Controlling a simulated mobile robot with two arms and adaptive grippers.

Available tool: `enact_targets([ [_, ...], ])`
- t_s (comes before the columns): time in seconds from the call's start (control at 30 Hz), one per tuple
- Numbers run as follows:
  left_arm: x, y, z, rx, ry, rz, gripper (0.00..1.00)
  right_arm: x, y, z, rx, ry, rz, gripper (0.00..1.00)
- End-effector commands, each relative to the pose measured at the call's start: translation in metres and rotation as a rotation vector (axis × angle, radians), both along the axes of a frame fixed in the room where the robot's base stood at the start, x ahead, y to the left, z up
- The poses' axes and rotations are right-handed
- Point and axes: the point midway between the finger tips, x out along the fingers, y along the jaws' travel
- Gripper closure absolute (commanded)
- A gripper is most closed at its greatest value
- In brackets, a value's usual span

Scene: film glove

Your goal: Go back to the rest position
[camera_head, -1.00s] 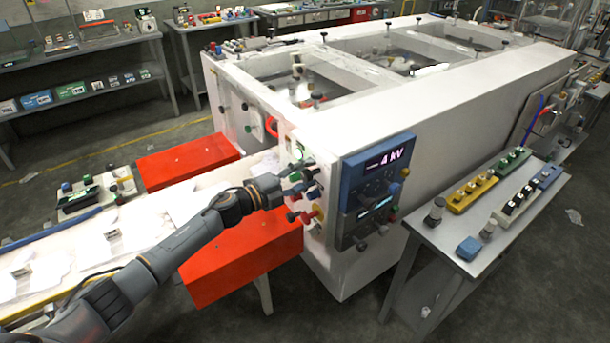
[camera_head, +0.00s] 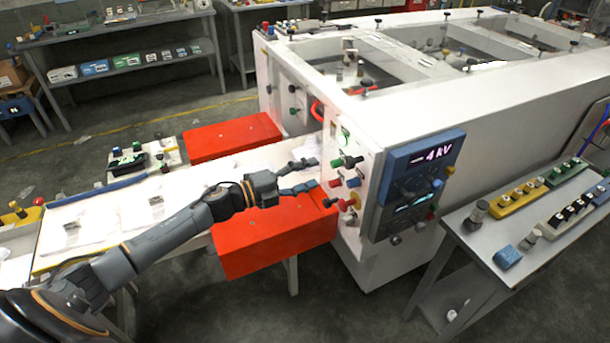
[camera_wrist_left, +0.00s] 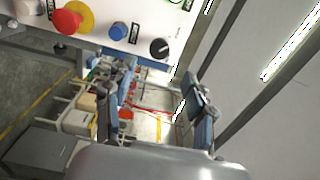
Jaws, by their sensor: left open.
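My left gripper (camera_head: 305,176) is open and empty, in front of the white machine's control face. It hangs over the end of the white conveyor, just left of the knobs, with a visible gap to them. In the left wrist view its two fingers (camera_wrist_left: 160,110) stand wide apart with nothing between them. A red button on a yellow ring (camera_wrist_left: 70,20), a blue button (camera_wrist_left: 118,31) and a black knob (camera_wrist_left: 159,47) show on the panel beyond. The right gripper is not in view.
The white machine (camera_head: 480,95) carries a blue display unit (camera_head: 422,165) reading "4 kV". Red boxes (camera_head: 235,138) flank the conveyor (camera_head: 190,185). A grey side table (camera_head: 490,245) with button boxes stands at right. Shelves (camera_head: 120,75) stand at the back left.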

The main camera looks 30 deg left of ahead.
Motion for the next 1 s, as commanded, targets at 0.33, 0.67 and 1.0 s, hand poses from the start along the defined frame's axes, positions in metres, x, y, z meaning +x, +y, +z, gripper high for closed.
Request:
enact_targets([
  [0.33, -0.005, 0.004, 0.0, 0.0, 0.0, -0.001, 0.45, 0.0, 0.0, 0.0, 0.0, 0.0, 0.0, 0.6],
  [0.67, -0.004, 0.006, -0.009, -0.013, 0.016, 0.016, 0.45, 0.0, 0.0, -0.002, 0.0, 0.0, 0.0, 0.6],
  [1.0, -0.024, 0.059, -0.206, -0.289, 0.411, 0.39, 0.45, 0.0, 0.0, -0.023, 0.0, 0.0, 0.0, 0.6],
])
